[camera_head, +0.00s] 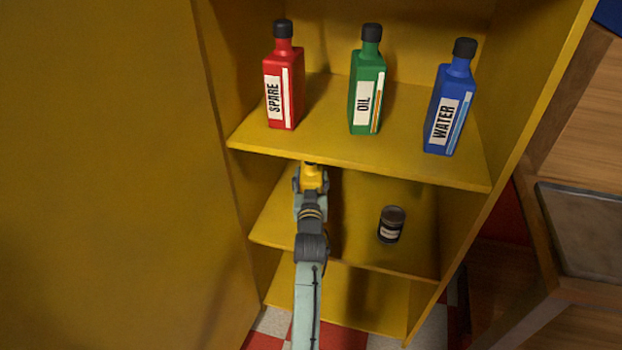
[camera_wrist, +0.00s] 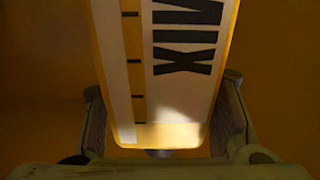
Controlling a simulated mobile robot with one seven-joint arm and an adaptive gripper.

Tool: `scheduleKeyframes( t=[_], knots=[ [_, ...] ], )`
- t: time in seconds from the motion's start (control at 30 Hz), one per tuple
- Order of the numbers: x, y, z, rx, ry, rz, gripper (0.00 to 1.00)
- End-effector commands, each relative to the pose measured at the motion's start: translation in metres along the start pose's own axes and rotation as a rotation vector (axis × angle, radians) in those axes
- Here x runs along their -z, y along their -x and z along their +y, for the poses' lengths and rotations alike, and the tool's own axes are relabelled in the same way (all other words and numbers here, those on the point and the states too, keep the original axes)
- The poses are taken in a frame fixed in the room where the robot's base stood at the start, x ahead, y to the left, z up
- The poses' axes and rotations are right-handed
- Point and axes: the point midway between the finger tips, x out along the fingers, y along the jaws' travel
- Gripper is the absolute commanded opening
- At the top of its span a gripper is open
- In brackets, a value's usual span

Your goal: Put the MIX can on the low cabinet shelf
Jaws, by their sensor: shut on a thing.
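The MIX can is yellow with a white label and black letters; it fills the middle of the wrist view (camera_wrist: 180,100). In the head view its yellow part (camera_head: 313,177) shows just below the front edge of the upper shelf, partly hidden by that shelf and my arm. My gripper (camera_head: 311,187) is shut on the can, with a finger on each side of it in the wrist view. It reaches into the yellow cabinet, over the left part of the shelf below the bottles (camera_head: 273,222). I cannot tell whether the can touches this shelf.
A small dark can (camera_head: 391,224) stands on the same shelf, to the right. Red SPARE (camera_head: 284,85), green OIL (camera_head: 367,90) and blue WATER (camera_head: 450,105) bottles stand on the upper shelf (camera_head: 350,160). The yellow door (camera_head: 110,180) is at left, a grey tray (camera_head: 585,230) at right.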

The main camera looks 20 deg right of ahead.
Motion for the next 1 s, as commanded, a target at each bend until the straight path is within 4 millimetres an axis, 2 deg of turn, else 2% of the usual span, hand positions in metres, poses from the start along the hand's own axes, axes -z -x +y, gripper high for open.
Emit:
scheduleKeyframes(
  t=[0.97,1.0],
  knots=[
    [-0.011,0.000,0.000,0.000,0.000,0.002,0.03],
    [-0.011,0.000,0.000,0.000,0.000,0.002,0.53]
  ],
)
